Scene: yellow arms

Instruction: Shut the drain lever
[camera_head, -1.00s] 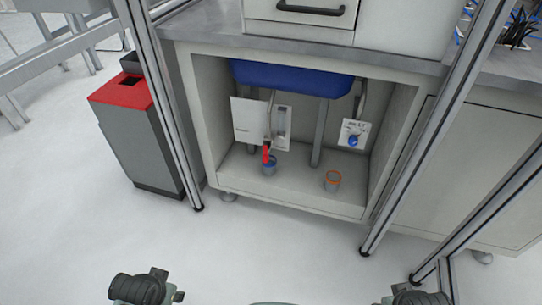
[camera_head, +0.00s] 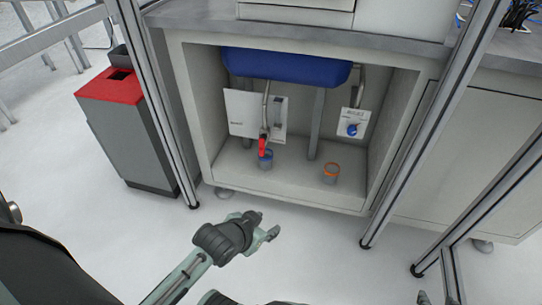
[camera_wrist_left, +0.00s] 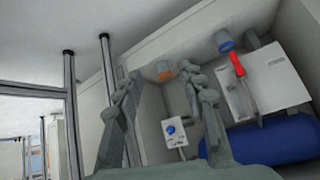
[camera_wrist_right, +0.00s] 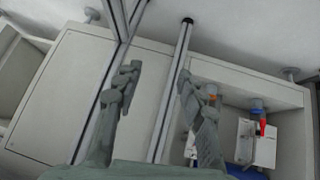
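The red drain lever (camera_head: 262,146) is at the lower end of the drain pipe (camera_head: 265,110) under the blue basin (camera_head: 285,66). It hangs roughly in line with the pipe, just above a blue-rimmed cup (camera_head: 266,160). The lever also shows in the left wrist view (camera_wrist_left: 236,64) and, small, in the right wrist view (camera_wrist_right: 262,127). My left gripper (camera_head: 267,224) is in front of the cabinet, apart from the lever; its fingers are spread and empty in the left wrist view (camera_wrist_left: 165,82). My right gripper (camera_wrist_right: 157,82) is open and empty, facing a closed panel and frame post.
An orange-rimmed cup (camera_head: 331,174) stands on the cabinet floor (camera_head: 298,188). A white plate with a blue knob (camera_head: 352,129) is at the right. Metal posts (camera_head: 398,150) flank the open cabinet. A red-topped bin (camera_head: 125,130) stands left. The cabinet front is open.

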